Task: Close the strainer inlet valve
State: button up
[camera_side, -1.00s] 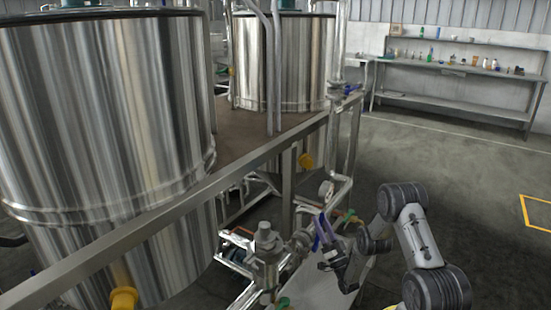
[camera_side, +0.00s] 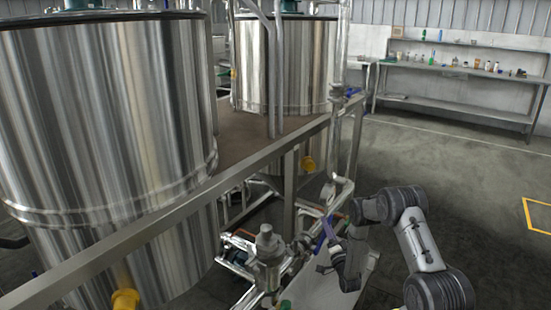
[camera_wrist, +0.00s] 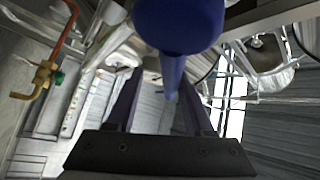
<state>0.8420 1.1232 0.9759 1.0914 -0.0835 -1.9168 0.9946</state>
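The strainer (camera_side: 268,248) is an upright steel body at the lower middle of the side view. The valve's blue handle (camera_side: 321,243) is just to its right, and it looms large at the top centre of the wrist view (camera_wrist: 178,25). My gripper (camera_side: 328,228) is at the blue handle in the side view. In the wrist view my gripper (camera_wrist: 160,100) shows two dark purple fingers spread apart, with the handle's narrow part seen between them. Gaps show on both sides; I cannot tell whether it touches either finger. The valve body is mostly hidden.
A large steel tank (camera_side: 105,120) fills the left, and a second tank (camera_side: 285,65) stands behind. A frame rail (camera_side: 170,215) runs diagonally past the strainer. A brass fitting with an orange pipe (camera_wrist: 42,80) is left in the wrist view. Open floor lies to the right.

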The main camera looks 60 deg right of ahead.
notch_tip(320, 180, down, 6)
jog(key=d+m+g+y, duration=0.1)
jog(key=m+g+y, duration=0.2)
jog(key=m+g, duration=0.15)
jog(key=v, duration=1.3)
jog(key=w+a+r+n+t+y, duration=0.1)
jog(key=w+a+r+n+t, duration=0.1)
jog(key=w+r, duration=0.5)
jog(key=w+a+r+n+t+y, duration=0.1)
jog(key=w+r, duration=0.6)
jog(key=r, duration=0.9)
jog(key=w+a+r+n+t+y, duration=0.1)
jog(key=w+a+r+n+t, duration=0.2)
jog(key=w+r, duration=0.4)
jog(key=shift+w+a+r+t+y, duration=0.45)
jog(key=shift+r+t, duration=0.8)
jog(key=shift+r, duration=1.1)
jog(key=shift+s+a, duration=0.1)
